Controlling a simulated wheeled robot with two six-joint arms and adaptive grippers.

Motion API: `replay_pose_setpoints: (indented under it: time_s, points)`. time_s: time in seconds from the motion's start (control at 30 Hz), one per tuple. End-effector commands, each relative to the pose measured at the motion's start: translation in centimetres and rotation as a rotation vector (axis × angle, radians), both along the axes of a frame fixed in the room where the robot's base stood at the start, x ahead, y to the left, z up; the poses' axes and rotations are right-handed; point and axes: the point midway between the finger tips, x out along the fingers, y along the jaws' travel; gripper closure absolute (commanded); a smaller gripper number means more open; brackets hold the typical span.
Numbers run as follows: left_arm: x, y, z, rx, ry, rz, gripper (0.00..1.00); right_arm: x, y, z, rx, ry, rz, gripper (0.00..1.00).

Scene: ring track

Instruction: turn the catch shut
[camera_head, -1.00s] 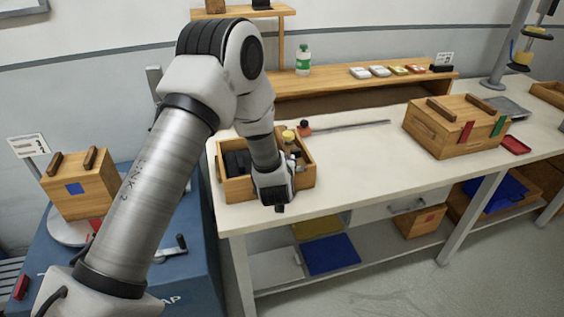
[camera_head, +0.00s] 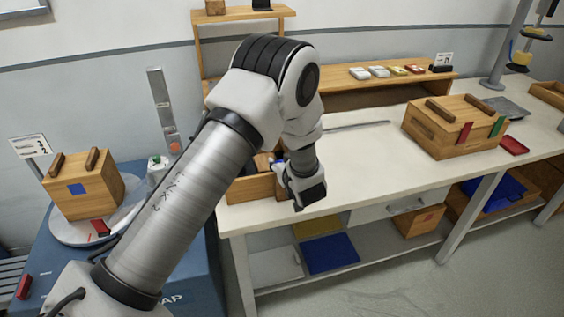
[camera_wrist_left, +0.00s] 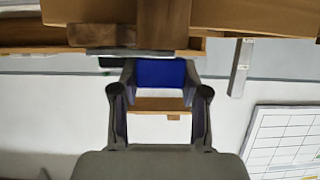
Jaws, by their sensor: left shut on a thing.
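My left gripper (camera_head: 288,176) is at the right side of the open wooden bin at the near left of the bench, with my arm reaching across in front. A wooden box (camera_head: 80,185) with a blue square stands on a round white turntable (camera_head: 60,231) at the left. A red piece (camera_head: 100,228) lies at the turntable's front. I cannot identify the catch. My right gripper is not in view.
The wooden bin (camera_head: 250,190) is partly hidden by my arm. A wooden box (camera_head: 455,126) with red and green tabs stands on the bench at the right. The bench (camera_head: 375,165) is clear between them. A raised wooden shelf (camera_head: 350,88) runs along the back.

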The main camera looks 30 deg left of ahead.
Motion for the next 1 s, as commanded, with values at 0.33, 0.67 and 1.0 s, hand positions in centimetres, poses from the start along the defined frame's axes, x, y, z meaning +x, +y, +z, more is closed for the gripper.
replay_pose_setpoints:
  time_s: [0.33, 0.67, 1.0]
  points:
    - [0.0, 0.0, 0.0, 0.0, -0.002, -0.001, 0.29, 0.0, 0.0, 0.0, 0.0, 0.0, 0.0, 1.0]
    - [-1.4, -1.9, 1.1, 0.003, -0.001, -0.005, 0.29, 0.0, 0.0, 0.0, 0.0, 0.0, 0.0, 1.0]
    - [-4.4, -5.4, 2.9, 0.001, 0.0, -0.001, 0.29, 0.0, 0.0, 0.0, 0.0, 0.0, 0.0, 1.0]
